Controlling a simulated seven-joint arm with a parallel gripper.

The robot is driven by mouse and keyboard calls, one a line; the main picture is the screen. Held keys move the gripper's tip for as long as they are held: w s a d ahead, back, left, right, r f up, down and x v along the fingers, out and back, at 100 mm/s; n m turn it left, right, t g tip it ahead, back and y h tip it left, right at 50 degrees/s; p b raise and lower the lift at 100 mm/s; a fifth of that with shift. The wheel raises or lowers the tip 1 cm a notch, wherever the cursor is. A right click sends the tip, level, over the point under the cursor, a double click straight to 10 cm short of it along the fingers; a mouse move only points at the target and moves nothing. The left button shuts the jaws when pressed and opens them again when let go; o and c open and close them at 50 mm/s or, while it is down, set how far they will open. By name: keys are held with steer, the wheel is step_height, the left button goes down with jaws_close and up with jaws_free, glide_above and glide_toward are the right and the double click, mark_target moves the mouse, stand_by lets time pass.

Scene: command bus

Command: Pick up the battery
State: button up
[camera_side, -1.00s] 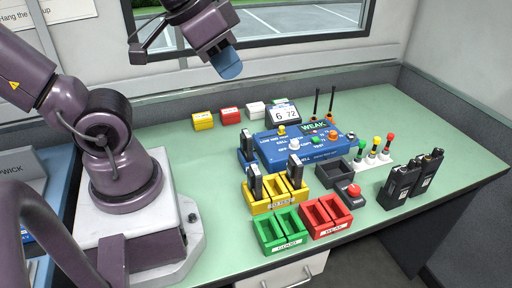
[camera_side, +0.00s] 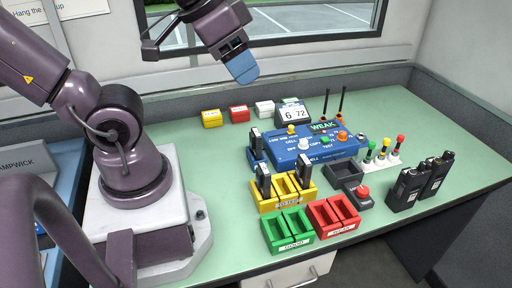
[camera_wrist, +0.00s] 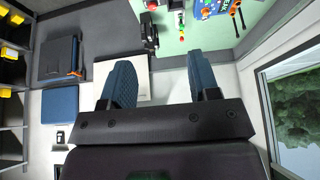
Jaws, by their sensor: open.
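Black batteries stand upright in the place. A third black battery (camera_side: 256,143) stands in a blue holder at the left end of the blue tester (camera_side: 315,147). My gripper (camera_side: 243,68) hangs high above the back of the bench, well clear of all batteries. In the wrist view its blue fingers (camera_wrist: 163,82) are spread with nothing between them. I cannot make out the batteries there.
A green tray (camera_side: 288,239) and a red tray (camera_side: 334,220) sit at the front edge. Two black radios (camera_side: 407,189) stand at right, near a red button (camera_side: 364,192) and coloured lamps (camera_side: 385,150). Small coloured boxes (camera_side: 238,113) line the back.

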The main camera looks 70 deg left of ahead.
steer(key=m+g+y, duration=0.5)
steer(key=m+g, duration=0.1)
steer(key=m, duration=1.2)
glide_toward(255, 132)
steer(key=shift+h, duration=0.3)
steer(key=x, duration=1.2)
steer(key=shift+a+r, duration=0.1)
jaws_close()
steer(key=shift+r, duration=5)
